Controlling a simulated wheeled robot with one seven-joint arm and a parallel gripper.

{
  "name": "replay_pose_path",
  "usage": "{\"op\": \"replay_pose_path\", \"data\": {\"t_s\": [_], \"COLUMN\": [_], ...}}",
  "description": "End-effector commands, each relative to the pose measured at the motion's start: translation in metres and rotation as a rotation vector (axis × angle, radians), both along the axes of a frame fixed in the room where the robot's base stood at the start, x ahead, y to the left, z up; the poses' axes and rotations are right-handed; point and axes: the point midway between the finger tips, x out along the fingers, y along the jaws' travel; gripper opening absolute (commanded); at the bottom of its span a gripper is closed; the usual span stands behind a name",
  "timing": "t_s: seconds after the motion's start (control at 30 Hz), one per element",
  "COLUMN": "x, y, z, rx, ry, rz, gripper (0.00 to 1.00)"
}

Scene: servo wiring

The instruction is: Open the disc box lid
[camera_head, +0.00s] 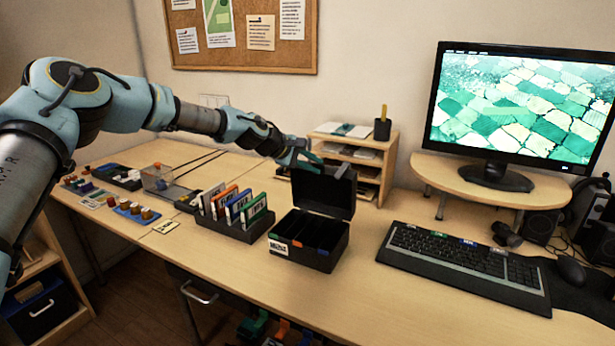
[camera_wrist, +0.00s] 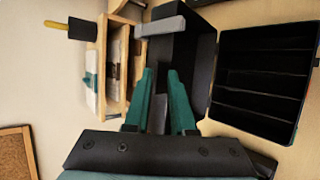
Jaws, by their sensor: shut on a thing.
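The black disc box (camera_head: 328,262) stands on the desk with a white label on its front. Its lid (camera_head: 322,192) stands raised at the back edge, roughly upright. The box's divided, dark inside shows in the head view and at the right of the wrist view (camera_wrist: 262,88). My gripper (camera_head: 297,158) is at the upper left part of the lid. In the wrist view, its teal fingers (camera_wrist: 160,75) are shut on the lid (camera_wrist: 200,55), though the exact contact is hard to see. A grey tab (camera_wrist: 161,26) shows at the lid's edge.
A rack of upright disc cases (camera_head: 235,222) stands close to the box's left. A wooden shelf unit (camera_head: 372,165) with a pen cup is just behind the lid. The keyboard (camera_head: 465,265) lies to the right. The desk front is clear.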

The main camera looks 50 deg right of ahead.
Motion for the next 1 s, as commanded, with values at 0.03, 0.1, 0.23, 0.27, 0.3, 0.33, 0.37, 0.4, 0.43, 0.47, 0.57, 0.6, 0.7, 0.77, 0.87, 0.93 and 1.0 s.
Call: {"op": "replay_pose_path", "data": {"t_s": [0.03, 0.1, 0.23, 0.27, 0.3, 0.33, 0.37, 0.4, 0.43, 0.47, 0.57, 0.6, 0.7, 0.77, 0.87, 0.93, 1.0], "x": [0.001, 0.003, 0.004, 0.005, 0.005, 0.005, 0.005, 0.006, 0.006, 0.006, 0.006, 0.006, 0.006, 0.006, 0.006, 0.006, 0.005], "y": [-0.005, -0.008, -0.013, -0.013, -0.014, -0.014, -0.015, -0.015, -0.015, -0.015, -0.015, -0.015, -0.015, -0.015, -0.015, -0.015, -0.015], "z": [0.002, 0.003, 0.004, 0.004, 0.004, 0.004, 0.004, 0.004, 0.004, 0.004, 0.004, 0.004, 0.004, 0.004, 0.004, 0.004, 0.003], "rx": [-0.005, -0.005, -0.005, -0.005, -0.005, -0.004, -0.004, -0.004, -0.004, -0.004, -0.004, -0.003, -0.003, -0.003, -0.003, -0.002, -0.002], "ry": [-0.004, -0.005, -0.003, -0.005, -0.005, -0.005, -0.005, -0.005, -0.005, -0.005, -0.004, -0.004, -0.004, -0.004, -0.004, -0.003, -0.003], "rz": [0.002, 0.001, 0.002, 0.003, 0.003, 0.002, 0.002, 0.002, 0.002, 0.002, 0.003, 0.003, 0.003, 0.003, 0.003, 0.002, 0.002], "gripper": [0.00, 0.00, 0.00, 0.00, 0.00, 0.00, 0.00, 0.00, 0.00, 0.00, 0.00, 0.00, 0.00, 0.00, 0.30, 0.38, 0.39]}}
